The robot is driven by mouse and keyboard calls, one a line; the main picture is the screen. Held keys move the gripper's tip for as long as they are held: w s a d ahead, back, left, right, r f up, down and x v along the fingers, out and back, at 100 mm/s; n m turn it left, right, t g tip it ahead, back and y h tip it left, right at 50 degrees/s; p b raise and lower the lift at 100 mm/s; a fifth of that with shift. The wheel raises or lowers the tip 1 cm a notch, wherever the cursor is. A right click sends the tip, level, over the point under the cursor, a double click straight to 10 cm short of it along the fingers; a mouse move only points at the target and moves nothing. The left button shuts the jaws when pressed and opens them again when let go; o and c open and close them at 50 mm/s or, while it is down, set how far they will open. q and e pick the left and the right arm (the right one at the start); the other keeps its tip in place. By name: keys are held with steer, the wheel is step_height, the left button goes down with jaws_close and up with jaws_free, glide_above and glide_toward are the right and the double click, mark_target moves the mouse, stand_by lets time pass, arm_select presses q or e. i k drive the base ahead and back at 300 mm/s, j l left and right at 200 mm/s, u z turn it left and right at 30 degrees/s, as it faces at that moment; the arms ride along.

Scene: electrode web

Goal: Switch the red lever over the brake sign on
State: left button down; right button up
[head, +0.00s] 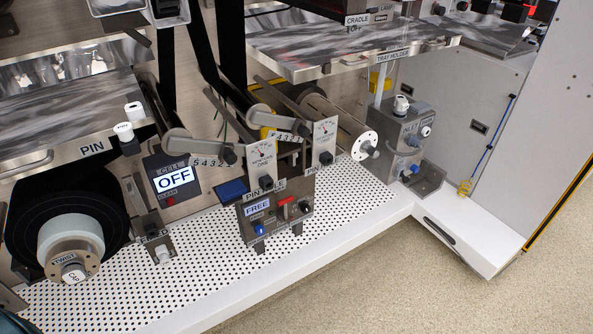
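A small red lever (284,207) stands on the front of a grey control box (277,228) in the middle of the perforated shelf. A lit display reading FREE (257,208) is to the left of the lever. A blue knob (259,228) is below the display, and a black knob (304,207) is to the right of the lever. The small lettering around the lever is too small to read, so I cannot make out a brake sign. Whether the lever is on or off is not clear. Neither of my grippers can be made out in the head view.
Two gauges (262,163) (325,141) stand above the box. A grey valve block (403,135) stands to the right. The white perforated shelf (210,280) is clear in front.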

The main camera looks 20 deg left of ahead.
mark_target(284, 201)
steer(key=i, duration=0.55)
steer(key=i+l+u, duration=0.1)
steer(key=i, duration=0.45)
